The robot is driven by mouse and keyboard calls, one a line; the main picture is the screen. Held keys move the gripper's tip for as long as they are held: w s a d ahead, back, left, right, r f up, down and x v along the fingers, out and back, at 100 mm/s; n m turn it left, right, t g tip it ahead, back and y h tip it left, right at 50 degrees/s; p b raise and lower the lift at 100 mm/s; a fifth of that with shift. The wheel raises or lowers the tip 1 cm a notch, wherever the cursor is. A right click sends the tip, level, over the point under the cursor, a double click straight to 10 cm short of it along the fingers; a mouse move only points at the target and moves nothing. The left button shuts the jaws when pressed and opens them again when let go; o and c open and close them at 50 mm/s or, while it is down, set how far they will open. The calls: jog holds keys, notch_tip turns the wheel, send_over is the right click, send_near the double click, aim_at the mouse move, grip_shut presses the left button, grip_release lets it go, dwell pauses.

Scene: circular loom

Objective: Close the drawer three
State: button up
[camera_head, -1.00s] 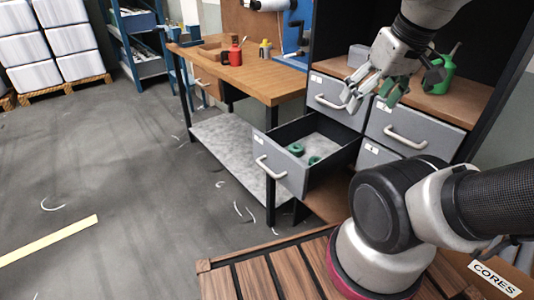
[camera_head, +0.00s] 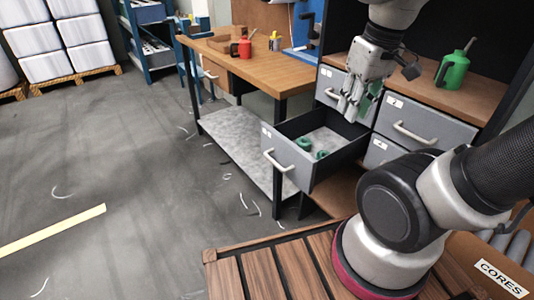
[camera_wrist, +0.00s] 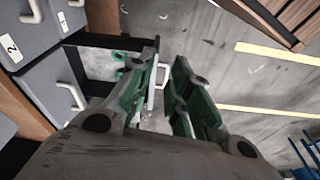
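The open grey drawer (camera_head: 290,165) juts out of the lower left of the cabinet, with a pale bar handle on its front. Its label is too small to read surely. Green round pieces (camera_head: 313,149) lie inside. My gripper (camera_head: 350,115) points down above the rear part of this drawer, in front of the upper drawers. In the wrist view my gripper (camera_wrist: 162,85) shows its two green-padded fingers apart with nothing between them. The open drawer's handle (camera_wrist: 160,74) shows beyond the gap, and the fingers partly hide the drawer.
Closed drawers, one marked 2 (camera_head: 415,115), surround the open one. A green oil can (camera_head: 452,70) stands on the cabinet top. A wooden workbench (camera_head: 250,70) with a red can (camera_head: 241,47) stands to the left.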

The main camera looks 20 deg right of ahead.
jog(key=w+a+f+n+g+h, duration=0.1)
jog(key=w+a+f+n, duration=0.1)
jog(key=w+a+f, duration=0.1)
jog(key=w+a+f+n+g+h, duration=0.1)
jog(key=w+a+f+n, duration=0.1)
jog(key=w+a+f, duration=0.1)
jog(key=w+a+f+n+g+h, duration=0.1)
jog(key=w+a+f+n+h, duration=0.1)
jog(key=w+a+f+n, duration=0.1)
jog(key=shift+w+a+f+g, duration=0.35)
jog(key=shift+a+f, duration=0.1)
jog(key=shift+f, duration=0.25)
grip_shut()
jog(key=w+a+f+n+t+h, duration=0.1)
jog(key=w+a+f+n+h, duration=0.2)
jog(key=w+a+f+n, duration=0.25)
jog(key=w+a+f+n+t+h, duration=0.2)
jog(key=w+a+f+n, duration=0.15)
jog(key=a+f, duration=0.4)
jog(key=w+a+n+t, duration=0.1)
jog(key=w+n+t, duration=0.1)
jog(key=w+n, duration=0.25)
jog(key=w+d+r+x, duration=0.1)
jog(key=x, duration=1.2)
jog(key=shift+d+r, duration=0.3)
jog(key=shift+m, duration=0.25)
